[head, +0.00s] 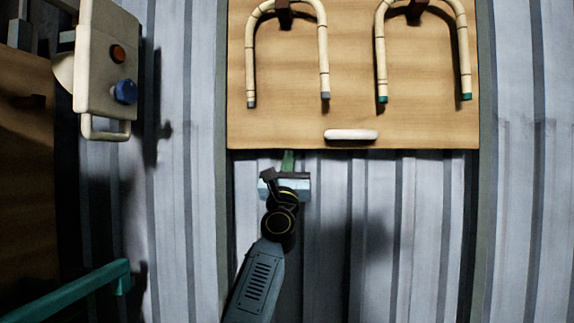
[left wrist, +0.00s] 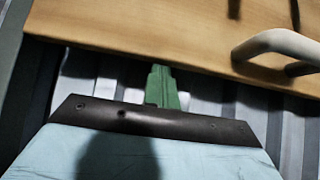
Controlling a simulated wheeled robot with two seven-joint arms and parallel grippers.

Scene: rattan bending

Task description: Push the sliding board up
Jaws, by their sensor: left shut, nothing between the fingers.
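The sliding board (head: 350,75) is a light wooden panel at the top of the head view, held between two dark vertical rails. A white bar handle (head: 351,135) is fixed near its lower edge; the handle also shows in the left wrist view (left wrist: 275,43). My left gripper (head: 288,157) is shut and empty, just at the board's lower edge, left of the handle. In the left wrist view its green fingers (left wrist: 161,84) are together, their tips at the board's edge. I cannot tell whether they touch it. My right gripper is not in view.
Two bent rattan U-shapes, left (head: 323,60) and right (head: 463,60), hang on the board. A control box (head: 100,60) with an orange and a blue knob is at upper left. A teal bar (head: 80,288) is at lower left. Grey corrugated wall (head: 400,240) lies below the board.

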